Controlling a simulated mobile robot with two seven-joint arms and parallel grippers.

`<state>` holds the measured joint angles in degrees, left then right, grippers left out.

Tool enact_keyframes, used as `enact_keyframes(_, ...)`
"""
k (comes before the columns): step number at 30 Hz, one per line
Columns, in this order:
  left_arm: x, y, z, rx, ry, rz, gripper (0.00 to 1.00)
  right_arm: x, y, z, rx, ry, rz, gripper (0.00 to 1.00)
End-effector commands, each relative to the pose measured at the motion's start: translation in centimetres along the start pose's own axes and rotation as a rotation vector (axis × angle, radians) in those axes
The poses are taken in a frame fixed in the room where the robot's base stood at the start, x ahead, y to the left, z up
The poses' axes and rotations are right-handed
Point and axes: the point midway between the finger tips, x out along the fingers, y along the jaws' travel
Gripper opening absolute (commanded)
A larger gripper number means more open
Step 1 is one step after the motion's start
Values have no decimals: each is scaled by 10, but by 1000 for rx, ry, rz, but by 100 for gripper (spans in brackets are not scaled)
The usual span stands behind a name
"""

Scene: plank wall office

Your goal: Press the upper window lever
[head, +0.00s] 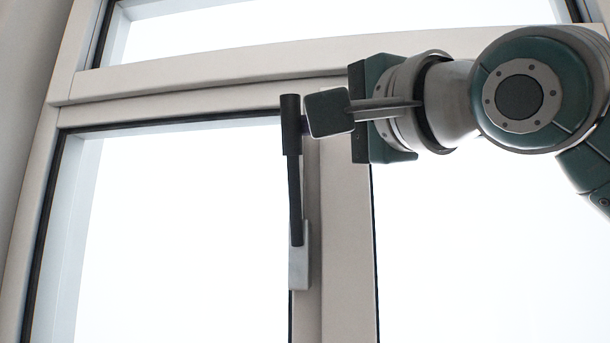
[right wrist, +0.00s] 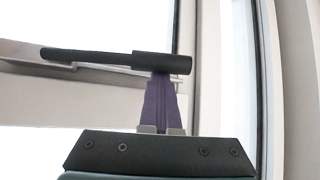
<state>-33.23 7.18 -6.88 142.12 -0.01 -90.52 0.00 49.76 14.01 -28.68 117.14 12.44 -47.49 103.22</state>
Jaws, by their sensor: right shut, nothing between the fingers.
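The window lever (head: 295,190) is a dark handle standing upright on the middle window post, with a thicker black grip at its top and a pale mounting plate (head: 300,270) at its lower end. In the right wrist view the lever (right wrist: 100,55) lies across the picture, with its thick grip at the right. My right gripper (head: 308,122) is at the grip's right side in the head view. Its purple fingers (right wrist: 162,78) are shut and empty, with their tips at the grip; I cannot tell whether they touch. My left gripper is not in view.
A pale window frame (head: 190,98) surrounds bright panes, with a crossbar above the lever. The post (head: 343,240) is close behind my right gripper. The space left of the lever, in front of the left pane (head: 180,220), is clear.

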Motion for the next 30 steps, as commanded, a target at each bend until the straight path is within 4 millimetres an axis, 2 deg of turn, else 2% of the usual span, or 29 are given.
enact_keyframes(1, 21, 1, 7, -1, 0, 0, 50, -7, 11, 11, -18, -13, -37, 0)
enact_keyframes(3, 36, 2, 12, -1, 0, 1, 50, -14, 12, 16, -61, -13, -90, 0)
enact_keyframes(17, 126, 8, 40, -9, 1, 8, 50, -55, 31, 51, -347, -13, -422, 0)
enact_keyframes(30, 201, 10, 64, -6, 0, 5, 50, -85, 67, 74, -622, -8, -735, 0)
